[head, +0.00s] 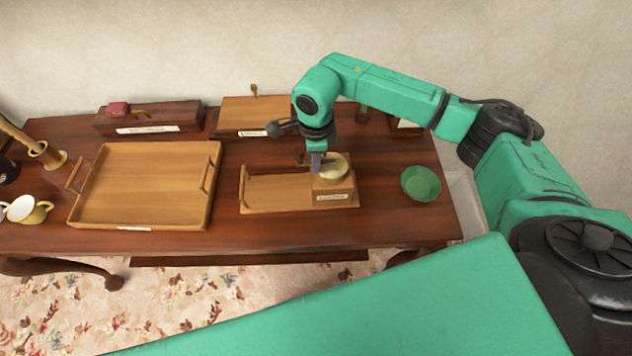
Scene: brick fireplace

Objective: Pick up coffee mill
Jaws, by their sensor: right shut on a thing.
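The coffee mill (335,187) is a small wooden box with a pale domed top and a label on its front. It is upright at the right end of a small wooden tray (262,206). My right gripper (317,162) reaches down from above and is shut at the left side of the mill's top. The fingertips are small and partly hidden, so the exact grip point is unclear. I cannot tell whether the mill is lifted off the tray. My left gripper is not in view.
A large wooden tray (140,187) fills the table's left middle. Boxes (150,117) line the back. A green bowl (420,184) sits right of the mill. The table (330,234) is bare along its front.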

